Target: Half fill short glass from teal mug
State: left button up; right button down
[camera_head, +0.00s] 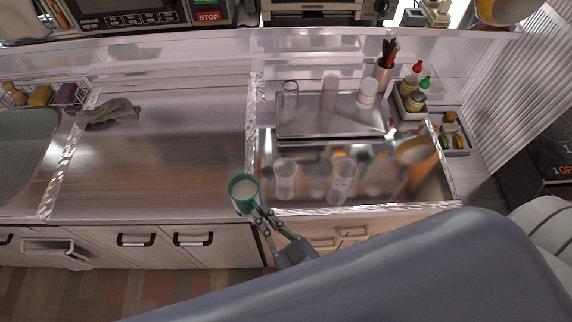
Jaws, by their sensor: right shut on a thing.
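The teal mug (243,191) is held above the counter's front edge, left of the shiny steel area. Its rim faces up and its inside looks pale; I cannot tell how much liquid it holds. My right gripper (260,212) is shut on its near side. A short clear glass (285,180) stands on the steel just right of the mug, apart from it. A taller clear glass (343,178) stands further right. I cannot make out any liquid level in either glass. My left gripper is out of view.
A drying tray (311,128) behind holds a clear glass (290,95) and a white cup (367,92). A utensil holder (382,76) and bottles (412,90) stand at the back right. The counter left of the mug is clear up to a grey cloth (108,111).

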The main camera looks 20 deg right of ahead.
jog(key=shift+d+r, duration=0.1)
jog(key=shift+r, duration=0.05)
jog(key=shift+w+d+r+m+b, duration=0.2)
jog(key=shift+d+m, duration=0.2)
jog(key=shift+m, duration=0.3)
jog(key=shift+w+d+r+m+b, duration=0.1)
jog(key=shift+d+m+b, duration=0.2)
jog(key=shift+m, duration=0.4)
jog(key=shift+w+d+r+m, duration=0.15)
jog(key=shift+d+r+m, duration=0.2)
jog(key=shift+d+m, duration=0.35)
jog(key=shift+w+d+r+m+b, duration=0.15)
jog(key=shift+d+r+m+b, duration=0.15)
jog(key=shift+m, duration=0.4)
jog(key=shift+w+d+r+m+p, duration=0.1)
jog(key=shift+d+r+m+p, duration=0.05)
jog(key=shift+d+r+m, duration=0.3)
jog(key=shift+w+d+r+m+p, duration=0.15)
jog(key=shift+d+r+m, duration=0.1)
jog(key=shift+r+m, duration=0.3)
dwell(1.5)
jog(key=shift+d+r+m+b, duration=0.2)
jog(key=shift+r+m+b, duration=0.2)
jog(key=shift+m, duration=0.3)
dwell(1.4)
dwell(0.5)
